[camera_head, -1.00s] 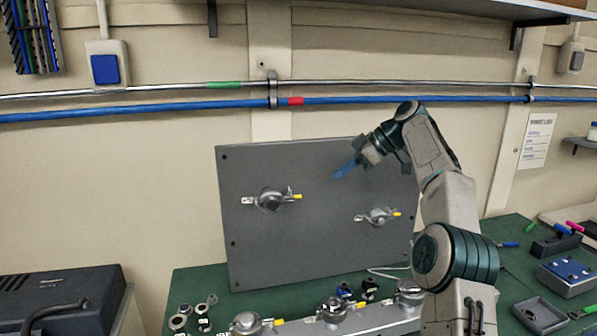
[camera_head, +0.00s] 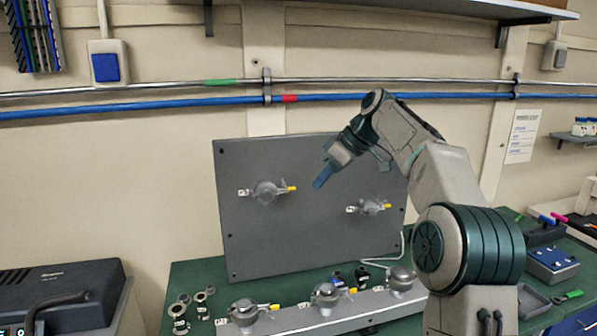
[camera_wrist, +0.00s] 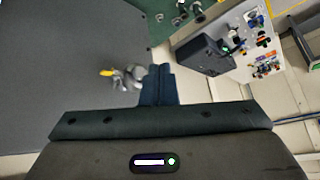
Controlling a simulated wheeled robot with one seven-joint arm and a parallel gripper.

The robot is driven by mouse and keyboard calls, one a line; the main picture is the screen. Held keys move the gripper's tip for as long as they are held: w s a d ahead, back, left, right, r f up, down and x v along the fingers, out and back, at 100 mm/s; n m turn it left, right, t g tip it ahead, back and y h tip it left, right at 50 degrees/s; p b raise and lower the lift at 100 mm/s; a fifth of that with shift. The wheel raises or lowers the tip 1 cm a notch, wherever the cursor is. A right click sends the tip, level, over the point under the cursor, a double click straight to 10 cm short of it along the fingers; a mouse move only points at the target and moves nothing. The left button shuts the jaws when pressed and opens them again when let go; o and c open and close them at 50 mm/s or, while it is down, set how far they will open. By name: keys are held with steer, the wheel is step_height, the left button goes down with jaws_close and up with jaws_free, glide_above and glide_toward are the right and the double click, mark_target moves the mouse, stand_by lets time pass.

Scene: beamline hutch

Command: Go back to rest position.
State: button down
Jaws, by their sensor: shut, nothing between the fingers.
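My gripper (camera_head: 321,180) is shut and empty, with its blue fingers pointing down and to the left. It is in front of the upright grey panel (camera_head: 290,245) in the head view, between two valves on that panel. The left panel valve (camera_head: 267,192) has a yellow handle tip and a white tag. The right panel valve (camera_head: 371,207) is smaller in view and sits lower. In the wrist view the closed fingers (camera_wrist: 158,85) show at the centre, with a grey valve (camera_wrist: 130,77) just left of them; I cannot tell the gap.
A grey rail (camera_head: 345,308) with several valves lies on the green bench (camera_head: 200,275). Loose fittings (camera_head: 180,312) are at its left. A black case (camera_head: 60,295) stands at lower left. Blue and metal pipes (camera_head: 180,106) run along the wall. A small shelf (camera_head: 575,137) is at right.

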steer(key=s+d+f+m+h, duration=0.2)
steer(key=s+f, duration=0.4)
steer(key=s, duration=0.6)
steer(key=s+d+f+m+t+h+b, duration=0.1)
steer(key=s+d+f+m, duration=0.3)
steer(key=s, duration=0.8)
steer(key=s+d+f+m+h, duration=0.3)
steer(key=s+f+m, duration=0.3)
steer(key=s+f, duration=0.4)
steer(key=s, duration=0.2)
steer(key=shift+s+d+t+h+b, duration=0.15)
steer(key=shift+s+t+h+b, duration=0.15)
steer(key=shift+h+b, duration=0.1)
